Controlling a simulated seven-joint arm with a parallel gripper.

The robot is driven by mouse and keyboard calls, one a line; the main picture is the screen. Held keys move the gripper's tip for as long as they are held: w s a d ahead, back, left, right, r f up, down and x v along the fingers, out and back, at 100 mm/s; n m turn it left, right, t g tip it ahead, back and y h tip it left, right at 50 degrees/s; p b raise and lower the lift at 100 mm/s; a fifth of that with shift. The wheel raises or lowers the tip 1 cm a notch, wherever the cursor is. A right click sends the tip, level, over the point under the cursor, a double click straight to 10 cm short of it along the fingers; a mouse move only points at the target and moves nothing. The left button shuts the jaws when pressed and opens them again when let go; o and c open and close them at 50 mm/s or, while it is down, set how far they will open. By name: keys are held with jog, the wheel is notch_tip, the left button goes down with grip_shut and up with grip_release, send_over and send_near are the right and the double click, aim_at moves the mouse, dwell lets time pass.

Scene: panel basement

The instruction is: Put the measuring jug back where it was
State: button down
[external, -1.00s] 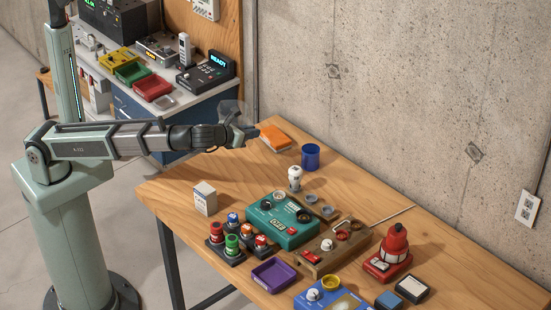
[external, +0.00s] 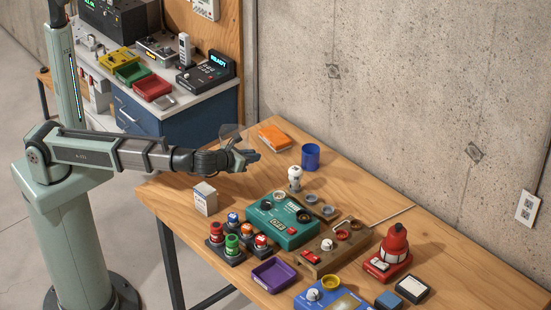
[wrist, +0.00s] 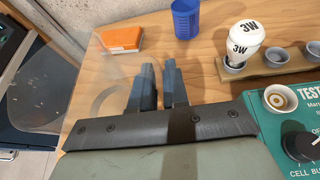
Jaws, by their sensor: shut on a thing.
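The measuring jug is clear and see-through. In the wrist view its body (wrist: 85,85) fills the left side, with a curved handle running to my fingers. In the external view the jug (external: 230,132) shows faintly at the end of my arm. My gripper (wrist: 157,75) is shut on the jug's handle. In the external view my gripper (external: 254,156) holds it above the table's back left part. The jug's exact tilt and its height over the table are hard to tell.
An orange block (external: 274,138) and a blue cup (external: 310,157) stand behind my gripper. A white carton (external: 205,198), a bulb (external: 295,178) and a teal tester (external: 283,220) stand nearer. The wooden table (external: 170,190) is bare between carton and orange block.

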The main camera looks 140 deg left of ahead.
aim_at(250, 168)
jog(key=shift+f, duration=2.05)
jog(key=shift+f, duration=0.15)
jog(key=c, duration=1.1)
grip_release()
jog(key=shift+d+r, duration=0.15)
jog(key=shift+r, duration=0.05)
jog(key=v, duration=1.1)
jog(key=shift+d+r, duration=0.1)
jog(key=shift+d, duration=0.25)
